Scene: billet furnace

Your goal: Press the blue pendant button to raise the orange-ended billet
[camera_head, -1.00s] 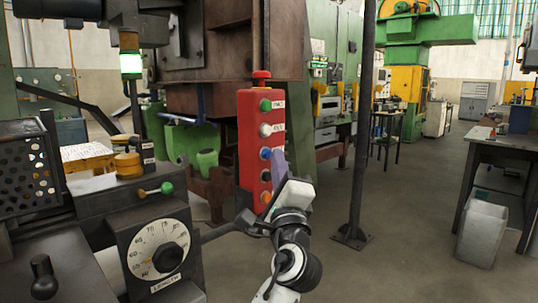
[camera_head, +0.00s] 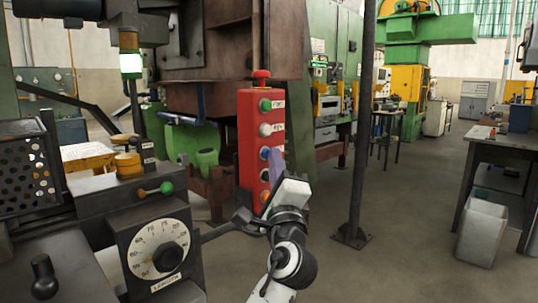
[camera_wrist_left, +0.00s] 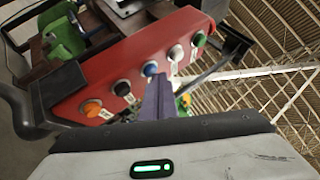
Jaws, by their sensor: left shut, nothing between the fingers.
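The red pendant box (camera_head: 249,130) hangs upright in the middle of the head view, with a column of coloured buttons. The blue button (camera_head: 265,153) sits mid-column, and also shows in the left wrist view (camera_wrist_left: 150,68). My left gripper (camera_head: 275,157) is shut and empty. Its purple-grey fingers (camera_wrist_left: 157,98) point at the pendant, with the tips right beside the blue button. I cannot tell whether they touch it. The orange-ended billet is not identifiable in these frames. My right gripper is not in view.
Green (camera_wrist_left: 198,39), white (camera_wrist_left: 175,53), black (camera_wrist_left: 122,87) and orange (camera_wrist_left: 92,107) buttons neighbour the blue one. A dial panel (camera_head: 155,255) stands at left. A dark post (camera_head: 360,130) rises at right. Open floor lies beyond it.

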